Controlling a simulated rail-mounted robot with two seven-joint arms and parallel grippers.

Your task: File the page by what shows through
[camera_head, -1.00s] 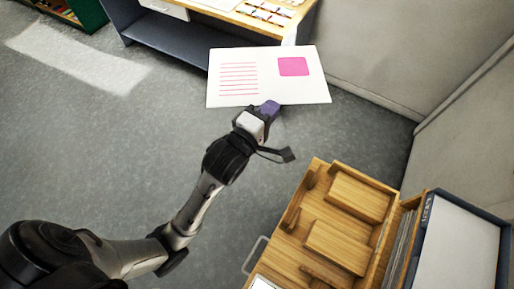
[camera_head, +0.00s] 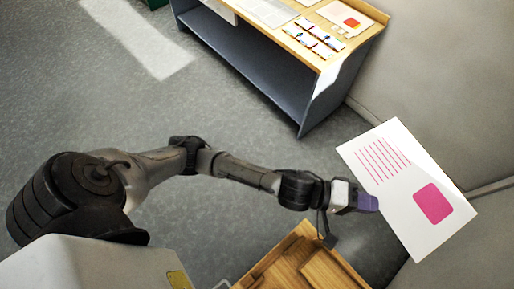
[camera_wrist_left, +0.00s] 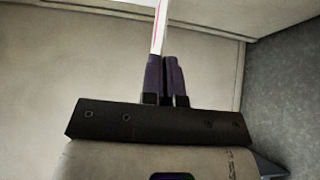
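A white page (camera_head: 401,192) with magenta lines and a magenta rounded square is in the head view at the right, held up in the air. My left gripper (camera_head: 368,203) is at its lower left edge. In the left wrist view the purple fingers (camera_wrist_left: 165,75) are shut on the page (camera_wrist_left: 160,28), which shows edge-on as a thin white strip with a pink line. The page's other face is hidden in the head view. My right gripper is not in view.
A wooden desk with grey sides (camera_head: 262,70) stands at the top, with papers and small cards on it. A wooden unit (camera_head: 303,266) is at the bottom, partly cut off. Pale walls (camera_head: 440,80) close off the right. Grey floor is open at the left.

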